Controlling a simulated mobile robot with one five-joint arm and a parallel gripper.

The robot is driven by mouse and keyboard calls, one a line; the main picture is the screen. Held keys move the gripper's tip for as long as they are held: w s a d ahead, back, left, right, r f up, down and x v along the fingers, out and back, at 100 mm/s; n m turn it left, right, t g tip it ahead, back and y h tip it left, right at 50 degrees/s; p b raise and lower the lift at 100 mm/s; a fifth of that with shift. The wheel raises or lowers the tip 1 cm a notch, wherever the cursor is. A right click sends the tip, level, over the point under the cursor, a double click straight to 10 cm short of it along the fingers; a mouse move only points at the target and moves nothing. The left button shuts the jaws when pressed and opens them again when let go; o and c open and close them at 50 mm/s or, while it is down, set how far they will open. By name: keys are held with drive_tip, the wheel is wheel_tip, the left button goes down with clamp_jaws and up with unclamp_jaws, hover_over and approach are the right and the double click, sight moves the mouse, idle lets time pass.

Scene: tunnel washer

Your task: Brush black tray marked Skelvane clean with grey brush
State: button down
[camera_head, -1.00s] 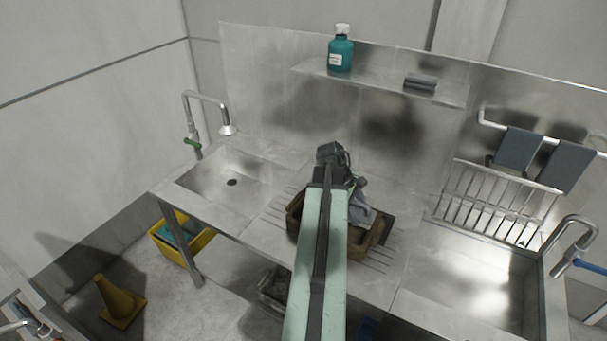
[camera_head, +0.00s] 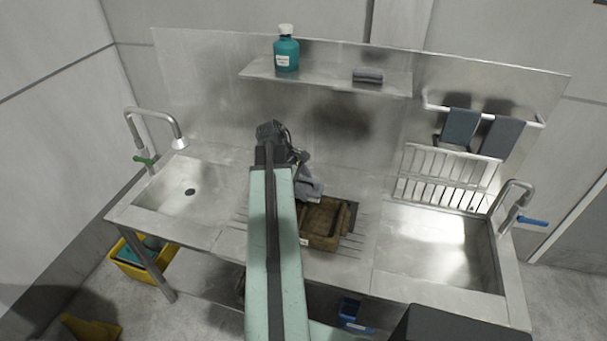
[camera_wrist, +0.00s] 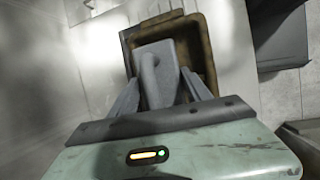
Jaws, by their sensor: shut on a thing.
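The tray (camera_head: 325,240) lies on the ribbed drainboard between the two sinks. It looks brown and grimy, with a small pale label on its front, too small to read. Its left part is hidden behind my arm. In the wrist view the tray (camera_wrist: 208,50) shows a brown-stained rim. My gripper (camera_wrist: 160,92) is shut on a grey brush (camera_wrist: 153,62), which is over the tray in that view. In the head view my gripper (camera_head: 308,186) is at the tray's back left. I cannot tell whether the bristles touch the tray.
A left sink (camera_head: 185,190) and a right sink (camera_head: 440,245) flank the drainboard. A shelf (camera_head: 325,80) holds a teal bottle (camera_head: 286,54) and a dark grey item (camera_head: 368,75). A dish rack (camera_head: 450,177) and grey cloths (camera_head: 460,127) are at right. A yellow bin (camera_head: 135,266) stands below.

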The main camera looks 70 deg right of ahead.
wheel_tip(320, 180, down, 8)
drive_tip(key=b, duration=0.9)
drive_tip(key=shift+f+b, duration=0.15)
drive_tip(key=shift+b, duration=0.15)
drive_tip(key=shift+f+b, duration=1.35)
drive_tip(key=shift+r, duration=0.1)
drive_tip(key=shift+s+d+r, duration=0.1)
drive_tip(key=shift+s+d, duration=0.05)
drive_tip(key=shift+s, duration=2.2)
drive_tip(key=shift+w+a+f, duration=0.1)
drive_tip(key=shift+w+a, duration=0.05)
drive_tip(key=shift+w, duration=2.15)
drive_tip(key=shift+w+a+f, duration=0.1)
drive_tip(key=shift+w+a, duration=0.05)
drive_tip(key=shift+w, duration=2.15)
drive_tip(key=shift+s+d, duration=0.15)
drive_tip(key=shift+s, duration=2.15)
drive_tip(key=shift+s+d, duration=0.15)
drive_tip(key=shift+s, duration=2.15)
drive_tip(key=shift+w+a+r, duration=0.1)
drive_tip(key=shift+w+r, duration=0.05)
drive_tip(key=shift+w, duration=2)
drive_tip(key=shift+w+a, duration=0.15)
drive_tip(key=shift+w, duration=2.3)
drive_tip(key=shift+s, duration=2.4)
